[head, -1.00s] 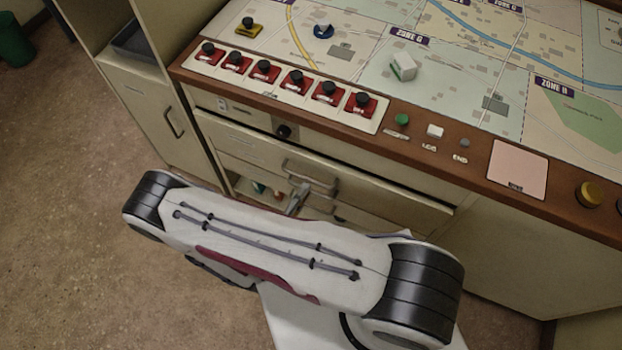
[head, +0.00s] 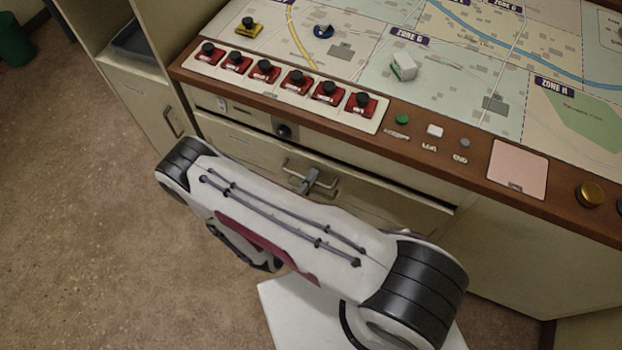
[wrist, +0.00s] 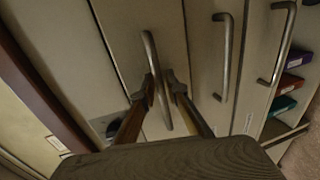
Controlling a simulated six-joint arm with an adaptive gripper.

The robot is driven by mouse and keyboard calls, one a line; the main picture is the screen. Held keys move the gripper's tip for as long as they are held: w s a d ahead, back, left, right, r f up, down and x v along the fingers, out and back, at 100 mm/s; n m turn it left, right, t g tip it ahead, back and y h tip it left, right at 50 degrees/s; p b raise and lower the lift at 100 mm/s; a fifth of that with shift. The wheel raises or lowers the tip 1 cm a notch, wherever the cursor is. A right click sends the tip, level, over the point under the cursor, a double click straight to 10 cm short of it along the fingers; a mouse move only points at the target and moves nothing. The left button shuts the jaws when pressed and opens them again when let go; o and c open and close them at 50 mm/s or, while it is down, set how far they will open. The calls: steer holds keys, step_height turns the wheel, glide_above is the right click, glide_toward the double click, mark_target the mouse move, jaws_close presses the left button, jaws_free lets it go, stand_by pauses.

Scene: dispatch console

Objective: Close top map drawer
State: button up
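The top map drawer (head: 385,192) is a cream front under the wooden console edge, with a dark gap above it. It looks slightly proud of the cabinet; how far is hard to tell. Its metal bar handle (head: 296,162) also shows in the wrist view (wrist: 150,48). My gripper (head: 311,178) is at this handle. In the wrist view my gripper's fingers (wrist: 161,84) stand on either side of the bar, with a small gap showing. I cannot tell whether they touch it. My arm hides the lower drawers in the head view.
Two more handles, a middle one (wrist: 225,50) and a far one (wrist: 278,42), lie beside it in the wrist view. Binders (wrist: 288,82) sit in an open compartment.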

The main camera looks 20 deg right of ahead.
jaws_close()
steer(key=shift+d, duration=0.1)
steer(key=shift+r+x, duration=0.15)
steer(key=shift+x, duration=0.5)
steer(key=shift+r+x, duration=0.15)
steer(key=shift+x, duration=0.55)
steer(key=shift+w, duration=0.1)
jaws_free()
